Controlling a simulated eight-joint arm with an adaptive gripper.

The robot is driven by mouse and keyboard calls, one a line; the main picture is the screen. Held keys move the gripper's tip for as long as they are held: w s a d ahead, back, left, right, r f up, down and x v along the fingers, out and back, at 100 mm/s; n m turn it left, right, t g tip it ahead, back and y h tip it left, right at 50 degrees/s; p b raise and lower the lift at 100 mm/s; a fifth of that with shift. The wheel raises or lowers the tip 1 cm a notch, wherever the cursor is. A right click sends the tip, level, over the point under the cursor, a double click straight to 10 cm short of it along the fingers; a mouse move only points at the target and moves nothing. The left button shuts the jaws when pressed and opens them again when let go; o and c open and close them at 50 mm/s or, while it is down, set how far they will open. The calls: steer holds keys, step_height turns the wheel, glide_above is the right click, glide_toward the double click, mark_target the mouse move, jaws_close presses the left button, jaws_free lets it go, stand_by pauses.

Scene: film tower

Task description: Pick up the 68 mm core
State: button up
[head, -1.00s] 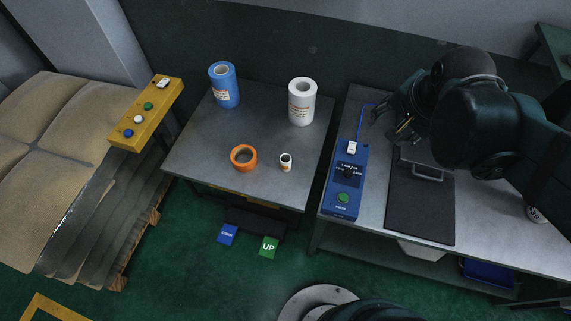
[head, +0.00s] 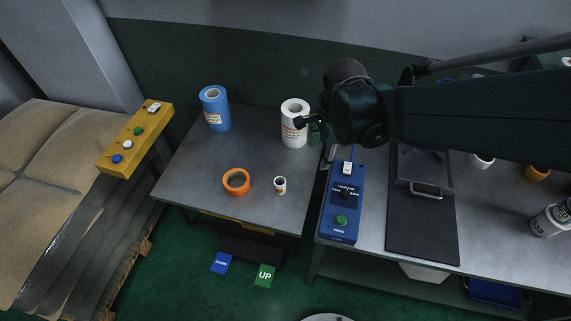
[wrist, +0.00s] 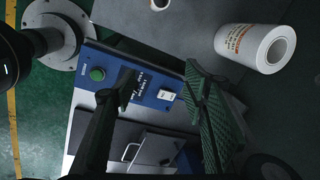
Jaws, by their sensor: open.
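Candidates for the core stand on the left table. They are a blue roll (head: 215,112), a tall white roll (head: 294,135), an orange ring (head: 236,190) lying flat, and a small white core (head: 280,190) with a label. I cannot read a 68 mm marking on any of them. My gripper (head: 308,127) is beside and partly in front of the white roll in the head view. In the wrist view my gripper (wrist: 150,82) is open and empty, its fingers spread over the blue control box (wrist: 118,82). The white roll (wrist: 238,42) lies beyond the right finger.
The right bench carries the blue control box, a dark plate (head: 420,230) with a handle, and several cups or rolls, including a white one (head: 552,220). A yellow button box (head: 137,140) stands left. The left table's middle is clear.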

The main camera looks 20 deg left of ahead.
mark_target(281, 178)
steer(key=s+a+f+m+g+b, duration=0.1)
steer(key=a+f+m, duration=0.1)
steer(key=a+f, duration=0.4)
steer(key=s+a+f+m+h+b, duration=0.1)
steer(key=a+f+m, duration=0.2)
steer(key=a+f, duration=0.3)
steer(key=shift+a+f+g+b, duration=0.2)
steer(key=shift+f+g+b, duration=0.15)
steer(key=shift+f, duration=0.6)
steer(key=shift+f, duration=1.25)
steer(key=shift+w+a+f+b, duration=0.1)
steer(key=shift+f+b, duration=0.2)
steer(key=shift+f, duration=1.05)
steer(key=shift+w+f+b, duration=0.1)
steer(key=shift+f+b, duration=0.2)
steer(key=shift+f, duration=1)
steer(key=c, duration=1)
